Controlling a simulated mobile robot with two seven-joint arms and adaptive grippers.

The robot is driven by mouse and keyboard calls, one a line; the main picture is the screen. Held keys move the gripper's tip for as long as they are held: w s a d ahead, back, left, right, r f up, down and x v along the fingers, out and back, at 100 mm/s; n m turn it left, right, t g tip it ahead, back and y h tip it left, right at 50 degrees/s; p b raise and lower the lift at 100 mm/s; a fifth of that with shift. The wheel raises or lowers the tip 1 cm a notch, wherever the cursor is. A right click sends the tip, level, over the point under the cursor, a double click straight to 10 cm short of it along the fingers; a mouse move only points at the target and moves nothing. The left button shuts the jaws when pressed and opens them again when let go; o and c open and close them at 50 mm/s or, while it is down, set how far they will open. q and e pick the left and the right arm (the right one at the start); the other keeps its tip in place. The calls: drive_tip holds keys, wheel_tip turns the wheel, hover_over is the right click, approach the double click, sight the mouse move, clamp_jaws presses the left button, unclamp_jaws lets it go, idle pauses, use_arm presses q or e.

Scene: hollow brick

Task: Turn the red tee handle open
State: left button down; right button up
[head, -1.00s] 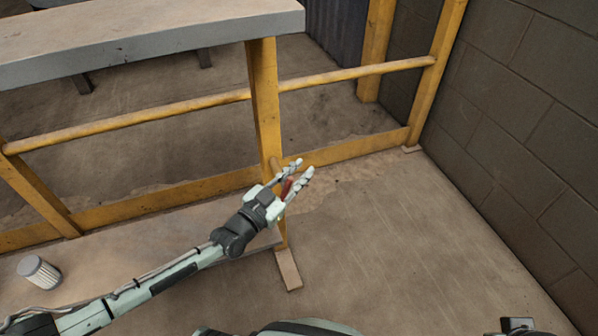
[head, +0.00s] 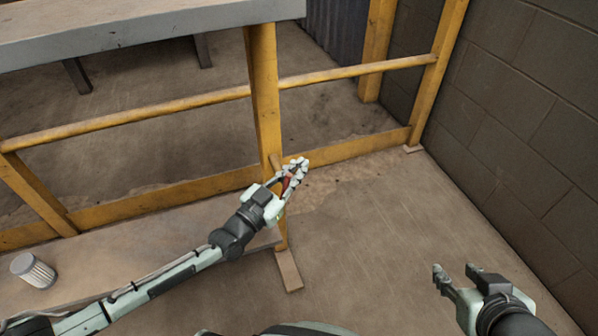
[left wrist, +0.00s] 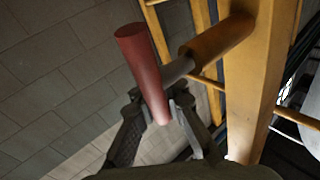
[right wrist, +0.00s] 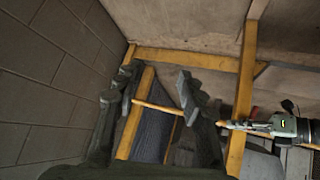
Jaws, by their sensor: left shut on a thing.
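The red tee handle (head: 286,184) sits on the yellow post and shows only partly between the fingers of my left gripper (head: 296,166) in the head view. In the left wrist view the red bar (left wrist: 140,60) stands tilted, its upper end free. A grey stem joins it to a brown-yellow pipe stub (left wrist: 222,40) on the post. My left gripper (left wrist: 158,98) is shut on the bar's lower part. My right gripper (head: 458,272) is open and empty above the floor at lower right; its spread fingers also show in the right wrist view (right wrist: 158,82).
A yellow post (head: 263,90) and rails (head: 350,73) stand around the handle, under a grey slab (head: 150,35). A block wall (head: 530,130) closes the right side. The floor (head: 390,220) between post and wall is clear.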

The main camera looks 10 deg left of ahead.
use_arm(q)
drive_tip(key=b, duration=0.1)
drive_tip(key=n+t+b, duration=0.1)
drive_tip(key=t+b, duration=0.1)
drive_tip(key=b, duration=0.1)
drive_tip(key=shift+s+a+r+n+h, duration=0.25)
drive_tip(key=shift+a+r+n+h, duration=0.05)
drive_tip(key=shift+a+r+n, duration=0.1)
use_arm(e)
drive_tip(key=w+a+r+t+y, duration=0.1)
drive_tip(key=a+r+t+y, duration=0.2)
drive_tip(key=r, duration=0.7)
drive_tip(key=w+a+r+n+t+y, duration=0.1)
drive_tip(key=a+r+t+y, duration=0.3)
drive_tip(key=a+r+t, duration=0.4)
wheel_tip(320, 180, up, 2)
drive_tip(key=shift+w+a+r, duration=0.1)
drive_tip(key=shift+w+a, duration=0.4)
drive_tip(key=shift+w, duration=0.3)
use_arm(q)
drive_tip(key=c, duration=1.6)
unclamp_jaws()
drive_tip(key=v, duration=1.2)
drive_tip(key=shift+f, duration=0.15)
